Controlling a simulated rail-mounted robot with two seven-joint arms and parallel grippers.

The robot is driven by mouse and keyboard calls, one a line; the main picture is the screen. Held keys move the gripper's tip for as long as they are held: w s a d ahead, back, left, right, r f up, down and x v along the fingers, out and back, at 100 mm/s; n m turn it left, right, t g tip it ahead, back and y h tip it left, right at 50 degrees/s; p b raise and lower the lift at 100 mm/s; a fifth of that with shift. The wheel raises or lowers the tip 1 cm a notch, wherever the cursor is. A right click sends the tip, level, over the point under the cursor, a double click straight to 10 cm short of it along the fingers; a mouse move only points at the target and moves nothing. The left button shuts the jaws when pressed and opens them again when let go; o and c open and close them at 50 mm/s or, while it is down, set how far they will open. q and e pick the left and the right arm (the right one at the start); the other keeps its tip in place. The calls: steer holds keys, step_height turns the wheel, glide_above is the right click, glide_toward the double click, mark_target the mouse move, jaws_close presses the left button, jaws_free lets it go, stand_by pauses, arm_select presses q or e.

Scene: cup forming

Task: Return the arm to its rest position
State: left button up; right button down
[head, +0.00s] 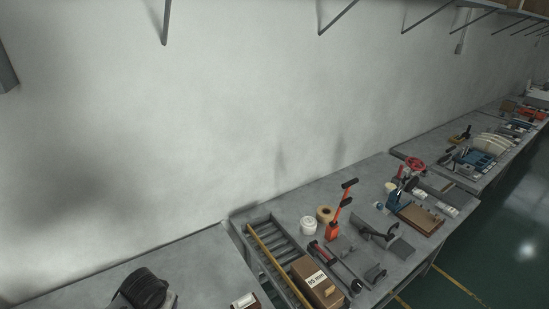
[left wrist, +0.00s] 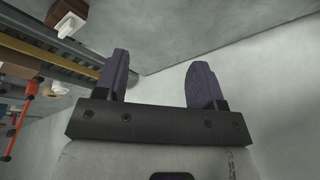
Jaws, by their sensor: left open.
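My left gripper (left wrist: 160,78) shows in the left wrist view with its two dark purple fingers wide apart. Nothing is between the fingers, and only the grey wall and a grey surface show behind them. No gripper can be made out for certain in the head view. My right gripper is in neither view. A dark rounded shape (head: 145,288) shows at the bottom left of the head view; I cannot tell what it is.
A grey workbench (head: 190,262) runs along the wall. It bears a roller rack (head: 271,255), a cardboard box (head: 318,284), an orange-handled tool (head: 335,228) and a white roll (head: 308,226). A brown block with a white part (left wrist: 68,18) shows in the left wrist view.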

arm_select(q)
steer(key=d+r+m+t, duration=0.4)
steer(key=d+r+t, duration=0.1)
steer(key=r, duration=0.5)
steer(key=s+d+r+t+h, duration=0.1)
steer(key=s+d+r+t, duration=0.1)
steer(key=s+d, duration=0.3)
steer(key=s+f+n+g, duration=0.1)
steer(key=s+f+g, duration=0.1)
steer(key=s+f, duration=0.6)
steer(key=s+f+n+g+h, duration=0.1)
steer(key=s+f+g, duration=0.3)
steer(key=s, duration=0.7)
steer(key=s+f+n+g, duration=0.1)
steer(key=s+f, duration=0.6)
steer(key=s, duration=0.3)
step_height(320, 180, up, 16)
steer(key=p, duration=1.5)
steer(key=shift+w+d+p, duration=0.3)
